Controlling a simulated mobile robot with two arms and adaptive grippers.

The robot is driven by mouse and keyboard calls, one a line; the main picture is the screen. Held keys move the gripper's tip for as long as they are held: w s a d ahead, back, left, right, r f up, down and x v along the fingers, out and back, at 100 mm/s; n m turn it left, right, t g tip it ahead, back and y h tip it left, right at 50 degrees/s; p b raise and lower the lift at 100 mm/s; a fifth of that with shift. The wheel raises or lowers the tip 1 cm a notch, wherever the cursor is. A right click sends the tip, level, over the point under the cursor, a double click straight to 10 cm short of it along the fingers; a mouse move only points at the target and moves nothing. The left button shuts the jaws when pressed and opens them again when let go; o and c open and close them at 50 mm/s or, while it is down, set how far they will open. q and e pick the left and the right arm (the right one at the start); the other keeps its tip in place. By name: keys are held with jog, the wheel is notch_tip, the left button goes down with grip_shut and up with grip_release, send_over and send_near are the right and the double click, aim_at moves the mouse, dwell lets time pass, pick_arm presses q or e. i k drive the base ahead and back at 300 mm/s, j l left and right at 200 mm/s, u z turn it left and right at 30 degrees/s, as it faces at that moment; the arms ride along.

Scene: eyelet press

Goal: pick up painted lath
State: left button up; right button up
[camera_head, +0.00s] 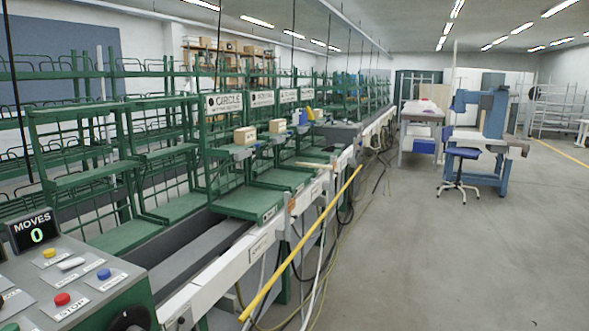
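A long, thin yellow lath (301,243) shows in the head view, right of the green line. It slants from the bottom centre up to the right, along the outer side of the white rail (249,249). Its lower end is near the bottom edge of the picture and its upper end is by the rail farther back. I cannot tell whether it leans on the rail or what its ends touch. Neither of my grippers is in view.
A control panel (75,262) with coloured buttons and a "MOVES 0" display (34,229) stands at the lower left. Green racks (165,165) line the left. Cables hang under the rail. A blue machine (485,130) and a chair (461,153) stand at right; the grey floor (450,260) is clear.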

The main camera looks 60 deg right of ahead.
aim_at(301, 164)
jog(key=l+z, duration=0.2)
jog(key=z, duration=0.15)
jog(key=i+l+z, duration=0.1)
jog(key=z, duration=0.25)
jog(key=l+z, duration=0.2)
jog(key=z, duration=0.2)
jog(key=i+l+z, duration=0.25)
jog(key=i+l, duration=0.25)
jog(key=i+l+z, duration=0.25)
jog(key=i+l, duration=0.3)
jog(key=i+l+z, duration=0.3)
jog(key=i, duration=0.25)
jog(key=i+l, duration=0.3)
jog(key=i, duration=0.2)
jog(key=i+l, duration=0.3)
jog(key=i, duration=0.2)
jog(key=i+l+u, duration=0.1)
jog(key=i+l, duration=0.2)
jog(key=i+l+u, duration=0.15)
jog(key=i+l, duration=0.15)
jog(key=l, duration=0.2)
jog(key=i+l+u, duration=0.1)
jog(key=i+l, duration=0.2)
jog(key=l, duration=0.15)
